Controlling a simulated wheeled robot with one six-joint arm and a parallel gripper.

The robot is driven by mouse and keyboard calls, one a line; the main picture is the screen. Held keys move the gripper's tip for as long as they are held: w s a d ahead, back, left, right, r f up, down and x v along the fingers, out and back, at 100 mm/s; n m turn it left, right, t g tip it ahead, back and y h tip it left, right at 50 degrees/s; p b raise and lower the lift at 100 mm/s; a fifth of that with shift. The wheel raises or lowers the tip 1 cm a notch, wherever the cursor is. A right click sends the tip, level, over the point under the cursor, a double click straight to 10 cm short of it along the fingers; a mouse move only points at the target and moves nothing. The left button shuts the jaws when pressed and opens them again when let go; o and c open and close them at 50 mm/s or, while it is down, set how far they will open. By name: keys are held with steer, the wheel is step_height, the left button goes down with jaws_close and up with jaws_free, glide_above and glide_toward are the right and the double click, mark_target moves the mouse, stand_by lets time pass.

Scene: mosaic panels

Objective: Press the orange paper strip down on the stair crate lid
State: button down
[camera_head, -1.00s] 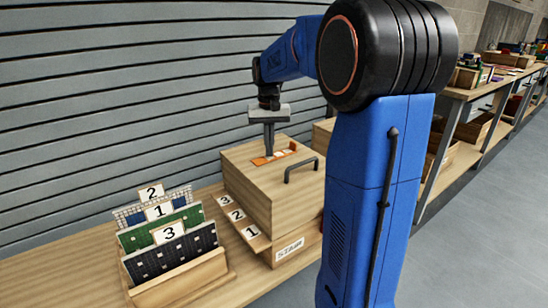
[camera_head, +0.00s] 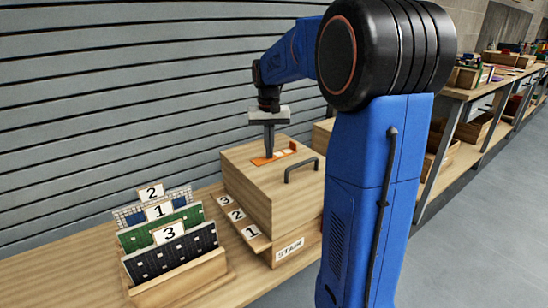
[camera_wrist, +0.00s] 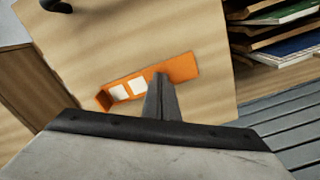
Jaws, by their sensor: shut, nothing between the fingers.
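The stair crate (camera_head: 289,249) is a wooden box with a STAIR label on its front. Its pale wooden lid (camera_head: 248,183) has a dark handle (camera_head: 301,170). The orange paper strip (camera_head: 262,161) lies on the lid, with white squares on it. In the wrist view the strip (camera_wrist: 183,68) runs diagonally, and its left end (camera_wrist: 101,99) looks folded up. My gripper (camera_head: 269,156) is shut and points down, its tips at the strip. In the wrist view my gripper (camera_wrist: 160,80) covers part of the strip's middle. Whether the tips touch it I cannot tell.
A wooden rack (camera_head: 183,279) with several numbered panels stands left of the crate. Number cards (camera_head: 237,215) lie on a ledge at the crate's left side. A slatted grey wall (camera_head: 90,90) rises behind the bench. Another box (camera_head: 323,131) stands behind the crate.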

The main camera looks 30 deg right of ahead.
step_height(320, 180, up, 8)
stand_by(1.0)
steer(key=shift+s, duration=0.1)
stand_by(0.4)
steer(key=s+a+n, duration=0.1)
steer(key=s+a, duration=0.2)
steer(key=s, duration=0.1)
steer(key=s+a+f+t, duration=0.1)
steer(key=s+a, duration=0.2)
steer(key=s, duration=0.2)
steer(key=s+a+f+n+t, duration=0.1)
steer(key=s+a, duration=0.2)
steer(key=s, duration=0.2)
steer(key=shift+s+a+n, duration=0.15)
steer(key=shift+a+n, duration=0.15)
steer(key=shift+a, duration=0.1)
steer(key=s+a+f+n+t, duration=0.1)
steer(key=s+a+f, duration=0.2)
steer(key=s+f, duration=0.2)
steer(key=s+a+f+n+t, duration=0.1)
steer(key=s+f, duration=0.4)
steer(key=s, duration=0.5)
steer(key=shift+s+a+f+n+t, duration=0.2)
steer(key=shift+s+a+n+t, duration=0.25)
steer(key=shift+a, duration=0.55)
